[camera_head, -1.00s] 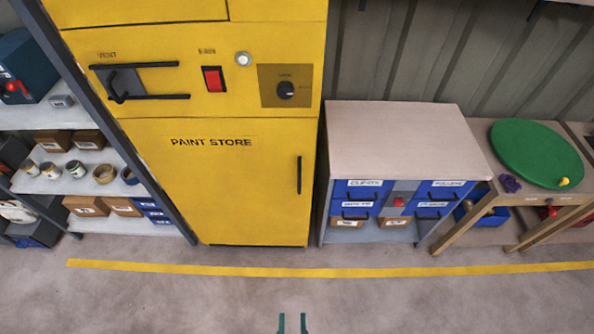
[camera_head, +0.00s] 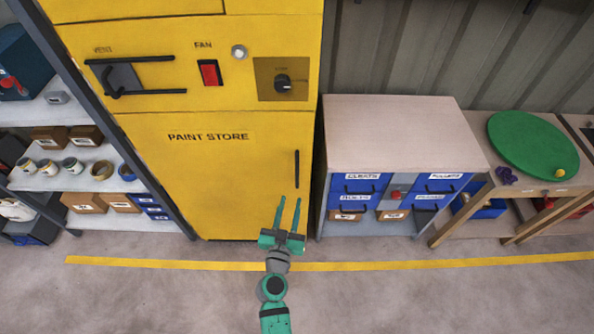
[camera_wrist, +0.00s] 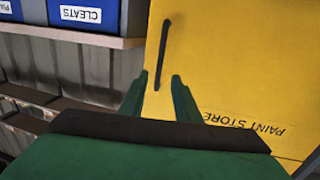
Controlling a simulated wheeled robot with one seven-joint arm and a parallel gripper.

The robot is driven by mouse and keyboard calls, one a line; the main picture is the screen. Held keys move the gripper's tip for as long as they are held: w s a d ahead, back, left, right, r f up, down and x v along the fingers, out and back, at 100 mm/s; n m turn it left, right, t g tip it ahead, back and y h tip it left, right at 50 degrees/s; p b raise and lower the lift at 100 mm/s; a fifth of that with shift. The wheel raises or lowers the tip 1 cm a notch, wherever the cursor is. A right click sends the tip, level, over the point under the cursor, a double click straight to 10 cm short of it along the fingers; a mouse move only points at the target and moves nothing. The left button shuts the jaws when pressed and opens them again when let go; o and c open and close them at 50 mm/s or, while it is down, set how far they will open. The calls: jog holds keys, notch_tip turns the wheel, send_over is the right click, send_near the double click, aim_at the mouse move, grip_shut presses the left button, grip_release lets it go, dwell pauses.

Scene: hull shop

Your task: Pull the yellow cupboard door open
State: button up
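The yellow cupboard door (camera_head: 222,185), lettered PAINT STORE, is closed in the head view. Its black vertical bar handle (camera_head: 297,169) is near the right edge. My green gripper (camera_head: 288,200) is in front of the door's lower right, its two fingers spread apart just below the handle in the picture. In the wrist view the handle (camera_wrist: 163,55) stands ahead of and between the open fingers (camera_wrist: 163,85), with the yellow door (camera_wrist: 235,60) behind it. Nothing is between the fingertips, and I cannot tell how far they are from the handle.
A drawer cabinet (camera_head: 395,130) with blue drawers stands right of the cupboard. A shelf rack (camera_head: 75,180) with tins and boxes is on the left. A table with a green disc (camera_head: 533,148) is at far right. The floor (camera_head: 420,300) in front is clear.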

aim_at(297, 172)
jog(key=w, duration=0.4)
jog(key=w+d+r, duration=0.1)
jog(key=w, duration=0.3)
jog(key=w+d, duration=0.1)
jog(key=w, duration=0.3)
jog(key=shift+w+d+r, duration=0.1)
jog(key=shift+w+r, duration=0.05)
jog(key=shift+w, duration=0.2)
grip_shut()
